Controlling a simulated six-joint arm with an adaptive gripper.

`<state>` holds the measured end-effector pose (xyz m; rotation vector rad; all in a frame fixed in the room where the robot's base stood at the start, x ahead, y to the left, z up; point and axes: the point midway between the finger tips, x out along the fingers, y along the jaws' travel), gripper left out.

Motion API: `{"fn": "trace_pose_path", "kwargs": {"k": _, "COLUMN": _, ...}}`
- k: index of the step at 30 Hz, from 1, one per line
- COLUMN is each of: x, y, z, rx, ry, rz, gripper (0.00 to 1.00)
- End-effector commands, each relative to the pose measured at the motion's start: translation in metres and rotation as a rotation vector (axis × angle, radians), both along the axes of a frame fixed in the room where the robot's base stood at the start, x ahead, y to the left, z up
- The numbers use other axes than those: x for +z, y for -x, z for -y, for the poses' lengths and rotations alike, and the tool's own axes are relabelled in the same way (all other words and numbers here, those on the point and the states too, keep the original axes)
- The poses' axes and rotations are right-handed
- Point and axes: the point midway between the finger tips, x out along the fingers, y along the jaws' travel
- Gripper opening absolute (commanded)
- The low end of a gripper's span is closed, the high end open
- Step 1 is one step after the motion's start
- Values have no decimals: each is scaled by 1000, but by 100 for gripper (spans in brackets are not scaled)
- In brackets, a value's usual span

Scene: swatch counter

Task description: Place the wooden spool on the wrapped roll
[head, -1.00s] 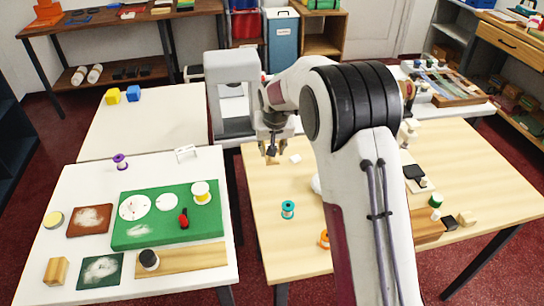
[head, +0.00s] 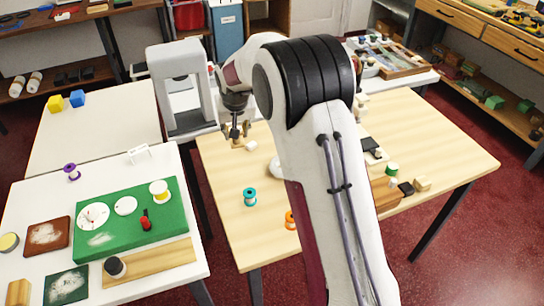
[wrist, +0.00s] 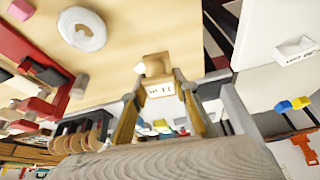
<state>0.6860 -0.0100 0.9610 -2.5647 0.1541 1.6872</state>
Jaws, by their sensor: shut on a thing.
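My gripper (head: 236,132) hangs over the back left part of the pale wooden table (head: 230,222). It is shut on a small tan thing, which I take for the wooden spool (wrist: 157,66). In the wrist view it sits between the fingertips, with a lettered white label on its near side. In the head view the fingers mostly hide it. A white, ring-topped roll, which looks like the wrapped roll (head: 276,168), stands on the same table to the right of my gripper and nearer. My arm partly covers it. The wrist view shows its round top and centre (wrist: 82,28), apart from my gripper.
A small white block (head: 251,146) lies close to the right of my gripper. A white arch-shaped frame (head: 178,90) stands close behind at left. A teal spool (head: 249,196) and an orange spool (head: 290,220) stand nearer. Dark and wooden pieces lie at the right.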

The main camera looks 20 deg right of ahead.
Motion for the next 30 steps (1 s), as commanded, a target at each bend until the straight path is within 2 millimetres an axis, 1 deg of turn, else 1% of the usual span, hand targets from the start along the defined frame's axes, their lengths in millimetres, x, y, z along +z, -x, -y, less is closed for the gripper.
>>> {"fn": "trace_pose_path", "kwargs": {"k": 1, "x": 5, "y": 2, "z": 13, "rx": -19, "ry": 1, "rz": 5, "gripper": 8}}
{"fn": "trace_pose_path", "kwargs": {"k": 5, "x": 15, "y": 9, "z": 47, "rx": -70, "ry": 4, "rz": 11, "gripper": 8}}
{"fn": "trace_pose_path", "kwargs": {"k": 9, "x": 25, "y": 23, "z": 85, "rx": -136, "ry": 6, "rz": 14, "gripper": 8}}
{"fn": "trace_pose_path", "kwargs": {"k": 12, "x": 31, "y": 35, "z": 108, "rx": -183, "ry": 7, "rz": 12, "gripper": 8}}
{"fn": "trace_pose_path", "kwargs": {"k": 15, "x": 33, "y": 47, "z": 124, "rx": -223, "ry": 7, "rz": 5, "gripper": 8}}
{"fn": "trace_pose_path", "kwargs": {"k": 18, "x": 33, "y": 58, "z": 132, "rx": -254, "ry": 4, "rz": -5, "gripper": 8}}
{"fn": "trace_pose_path", "kwargs": {"k": 20, "x": 29, "y": 61, "z": 131, "rx": -262, "ry": 3, "rz": -15, "gripper": 8}}
{"fn": "trace_pose_path", "kwargs": {"k": 30, "x": 29, "y": 61, "z": 130, "rx": -272, "ry": -2, "rz": -14, "gripper": 8}}
